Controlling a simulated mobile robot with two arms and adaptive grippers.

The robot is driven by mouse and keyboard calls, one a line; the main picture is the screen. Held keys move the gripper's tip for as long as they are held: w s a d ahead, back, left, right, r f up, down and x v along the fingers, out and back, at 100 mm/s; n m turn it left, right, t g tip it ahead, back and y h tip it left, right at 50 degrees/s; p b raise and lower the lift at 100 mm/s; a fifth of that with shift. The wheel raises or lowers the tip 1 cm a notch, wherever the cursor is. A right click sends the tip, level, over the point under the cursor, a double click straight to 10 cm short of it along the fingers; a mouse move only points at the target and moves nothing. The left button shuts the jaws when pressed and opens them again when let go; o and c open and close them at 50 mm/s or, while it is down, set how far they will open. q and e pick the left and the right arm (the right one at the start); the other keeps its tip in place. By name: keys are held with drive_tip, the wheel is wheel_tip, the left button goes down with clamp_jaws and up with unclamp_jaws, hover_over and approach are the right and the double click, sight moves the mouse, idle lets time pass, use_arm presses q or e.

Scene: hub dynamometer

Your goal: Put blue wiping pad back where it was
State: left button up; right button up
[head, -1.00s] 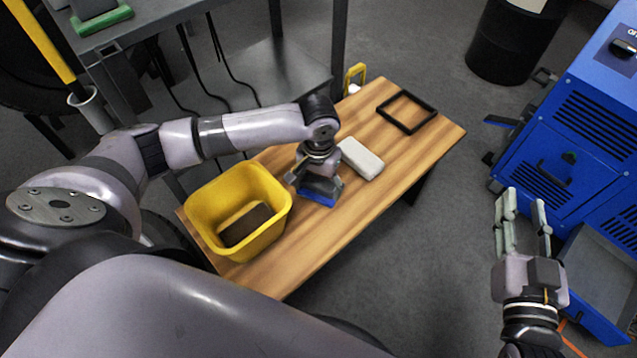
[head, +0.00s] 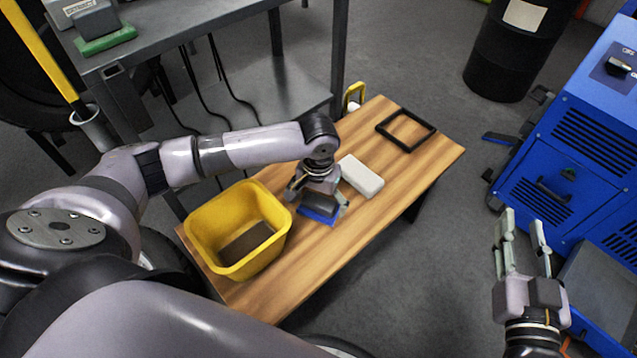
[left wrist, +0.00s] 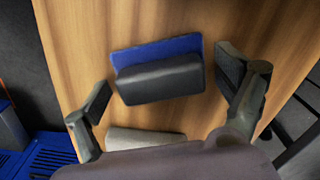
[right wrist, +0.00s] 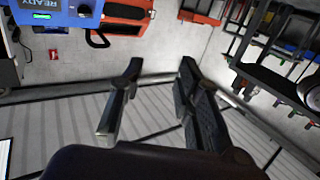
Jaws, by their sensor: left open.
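The blue wiping pad (head: 318,216), with a dark block-shaped grip on top, lies on the wooden bench (head: 340,235) between the yellow bin and a white block. In the left wrist view the pad's blue edge (left wrist: 158,50) shows beyond its dark grip (left wrist: 160,80). My left gripper (head: 318,198) is open over the pad. Its two fingers (left wrist: 165,95) stand on either side of the grip, with gaps between. My right gripper (head: 522,230) is open and empty, away from the bench; its fingers also show apart in the right wrist view (right wrist: 158,85).
A yellow bin (head: 205,235) with something brown inside stands at the bench's near left. A white block (head: 361,177) lies just beyond the pad. A black square frame (head: 406,130) lies at the far end. A blue machine (head: 560,150) stands at right.

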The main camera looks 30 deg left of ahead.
sight(319, 202)
use_arm(q)
wheel_tip(319, 202, up, 6)
drive_tip(key=shift+f+p, duration=0.1)
drive_tip(key=shift+p, duration=1.15)
wheel_tip(319, 202, up, 6)
drive_tip(key=p, duration=0.2)
use_arm(e)
drive_tip(key=s+d+f+g+h, duration=0.2)
drive_tip(key=s+d+f+g, duration=0.1)
drive_tip(key=s+f+g, duration=0.3)
drive_tip(key=s+d+f+g+h, duration=0.1)
drive_tip(key=s+d+f+g, duration=0.2)
drive_tip(key=s+f+g, duration=0.4)
drive_tip(key=shift+s+d+f+m+h, duration=0.25)
drive_tip(key=shift+s+f+m+h, duration=0.15)
drive_tip(key=shift+s+f, duration=1.05)
use_arm(q)
drive_tip(key=shift+d, duration=0.15)
use_arm(e)
drive_tip(key=shift+s+d+r, duration=0.1)
drive_tip(key=shift+s+r, duration=0.15)
